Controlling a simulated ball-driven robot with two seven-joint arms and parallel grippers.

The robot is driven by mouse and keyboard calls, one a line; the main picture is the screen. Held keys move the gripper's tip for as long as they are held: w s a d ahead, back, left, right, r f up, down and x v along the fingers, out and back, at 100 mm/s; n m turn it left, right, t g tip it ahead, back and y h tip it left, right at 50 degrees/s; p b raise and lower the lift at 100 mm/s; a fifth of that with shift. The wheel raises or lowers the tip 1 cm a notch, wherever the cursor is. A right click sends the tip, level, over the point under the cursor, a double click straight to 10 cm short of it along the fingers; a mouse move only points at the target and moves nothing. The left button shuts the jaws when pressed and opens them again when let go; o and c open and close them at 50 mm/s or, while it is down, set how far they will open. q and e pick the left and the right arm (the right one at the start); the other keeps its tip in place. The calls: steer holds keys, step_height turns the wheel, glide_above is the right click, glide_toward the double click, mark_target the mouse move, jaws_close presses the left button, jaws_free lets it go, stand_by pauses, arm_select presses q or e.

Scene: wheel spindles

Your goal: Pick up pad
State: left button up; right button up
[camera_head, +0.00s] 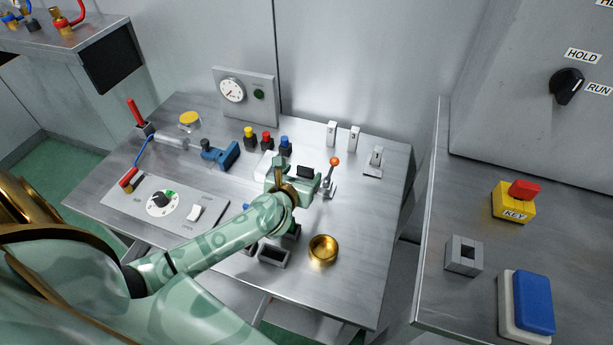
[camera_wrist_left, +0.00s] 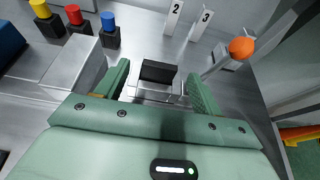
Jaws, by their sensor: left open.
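A small black pad (camera_wrist_left: 158,72) sits on a pale, shiny base in the left wrist view, between and beyond the fingers of my left gripper (camera_wrist_left: 160,88). The fingers are apart, one on each side, and I see no contact with the pad. In the head view the black pad (camera_head: 305,171) shows beside my left gripper (camera_head: 300,182), over the middle of the metal table (camera_head: 350,270). The gripper hides part of what lies beneath it. My right gripper does not show.
A lever with an orange knob (camera_head: 335,161) stands close to the right of the gripper. Yellow, red and blue knobs (camera_head: 266,139) and a white block (camera_head: 265,160) are to its left. A brass cup (camera_head: 322,249) stands nearer the front. A blue-topped block (camera_head: 530,303) lies on the right counter.

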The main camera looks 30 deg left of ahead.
arm_select(q)
steer(key=shift+x, duration=0.85)
steer(key=shift+r, duration=0.1)
steer(key=c, duration=1.1)
